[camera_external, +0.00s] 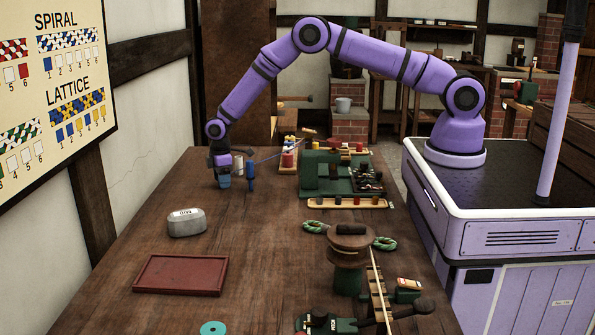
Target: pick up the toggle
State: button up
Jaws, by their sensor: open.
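My gripper (224,182) points down just above or at the far left part of the wooden table, and it is open. It is small and dark here, and I cannot see whether anything lies between its fingers. I cannot pick out the toggle with certainty in this view. A blue upright spool (251,178) stands just right of my gripper, with a blue strand running from it towards the back right. A pale spool (238,167) stands close behind.
A grey lidded tin (187,223), a dark red tray (181,274) and a teal ring (213,328) lie on the table (262,270). A green machine (325,172) stands at the back, and a wooden reel (350,241) at the right. The table's middle is clear.

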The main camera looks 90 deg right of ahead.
jog(key=shift+f, duration=0.45)
jog(key=c, duration=1)
jog(key=shift+r, duration=0.2)
